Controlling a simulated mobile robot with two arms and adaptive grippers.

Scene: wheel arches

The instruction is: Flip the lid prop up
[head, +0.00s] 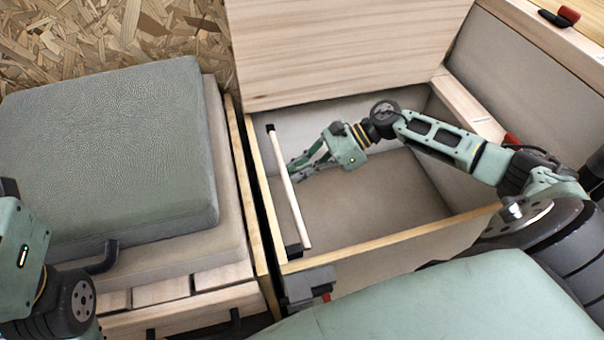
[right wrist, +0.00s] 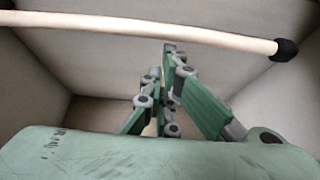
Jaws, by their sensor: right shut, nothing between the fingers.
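The lid prop (head: 289,188) is a pale wooden rod with black ends, lying along the left inner side of the open box (head: 375,245). It also shows across the top of the right wrist view (right wrist: 150,27), with a black tip at its right end. The wooden lid (head: 345,45) stands raised at the back of the box. My right gripper (head: 292,172) is inside the box, shut and empty, with its fingertips close to the rod. I cannot tell whether they touch it. In the right wrist view the green fingers (right wrist: 168,95) point toward the rod. My left gripper is out of view.
A green cushion (head: 110,150) rests on a bench to the left of the box. A red and black item (head: 560,16) lies on the ledge at the top right. A dark latch-like part (head: 308,287) sits at the box's front left corner. The box interior looks empty.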

